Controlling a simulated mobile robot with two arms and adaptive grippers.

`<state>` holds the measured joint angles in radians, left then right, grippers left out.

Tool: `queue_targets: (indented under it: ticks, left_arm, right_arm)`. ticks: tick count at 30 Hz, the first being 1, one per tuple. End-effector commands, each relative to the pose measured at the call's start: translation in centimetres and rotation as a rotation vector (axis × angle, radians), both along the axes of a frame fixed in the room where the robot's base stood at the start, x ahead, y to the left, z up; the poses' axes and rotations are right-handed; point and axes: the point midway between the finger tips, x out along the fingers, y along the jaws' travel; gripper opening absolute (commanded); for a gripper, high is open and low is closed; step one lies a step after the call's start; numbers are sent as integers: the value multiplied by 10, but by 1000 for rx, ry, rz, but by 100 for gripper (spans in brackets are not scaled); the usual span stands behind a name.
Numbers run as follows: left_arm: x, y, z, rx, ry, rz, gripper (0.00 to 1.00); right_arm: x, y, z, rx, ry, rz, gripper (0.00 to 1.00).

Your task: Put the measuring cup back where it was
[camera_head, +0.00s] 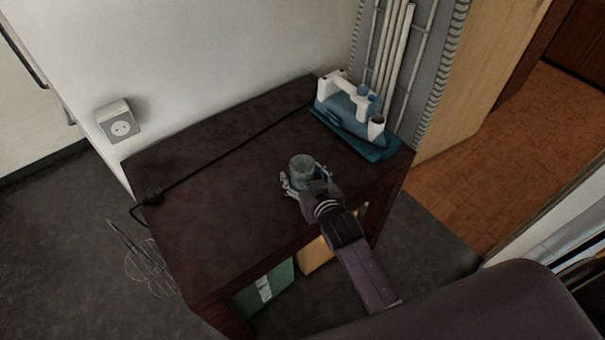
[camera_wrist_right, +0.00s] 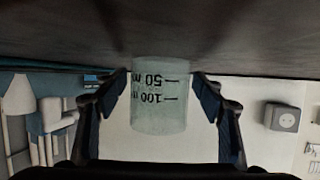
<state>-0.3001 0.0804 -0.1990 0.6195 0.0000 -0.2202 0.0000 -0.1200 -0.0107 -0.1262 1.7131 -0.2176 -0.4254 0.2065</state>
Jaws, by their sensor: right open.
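The measuring cup (camera_head: 301,166) is a small, clear, greenish cup standing on the dark table (camera_head: 215,195), near its right part. In the right wrist view the cup (camera_wrist_right: 158,98) shows upside down, with printed marks 50 and 100. My right gripper (camera_head: 300,184) is at the cup, coming from the front of the table. Its fingers are open, one on each side of the cup, with gaps visible between fingers and cup in the wrist view (camera_wrist_right: 160,105). My left gripper is not in view.
A blue and white iron (camera_head: 350,108) stands on a teal base at the table's back right corner. A black cord (camera_head: 235,150) runs across the table to the left edge. A green box (camera_head: 265,288) sits beneath.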

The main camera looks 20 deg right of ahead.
Motion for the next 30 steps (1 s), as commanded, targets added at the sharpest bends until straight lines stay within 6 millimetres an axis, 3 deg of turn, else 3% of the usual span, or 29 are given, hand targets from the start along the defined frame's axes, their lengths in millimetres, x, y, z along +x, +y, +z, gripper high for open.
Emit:
queue_targets:
  ticks: [8,21,30]
  left_arm:
    - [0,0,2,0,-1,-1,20]
    - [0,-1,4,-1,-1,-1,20]
    - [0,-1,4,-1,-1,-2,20]
  right_arm:
    - [-11,-1,6,0,2,0,63]
    - [-86,-3,38,-1,2,0,63]
    - [-110,-4,48,-1,1,0,63]
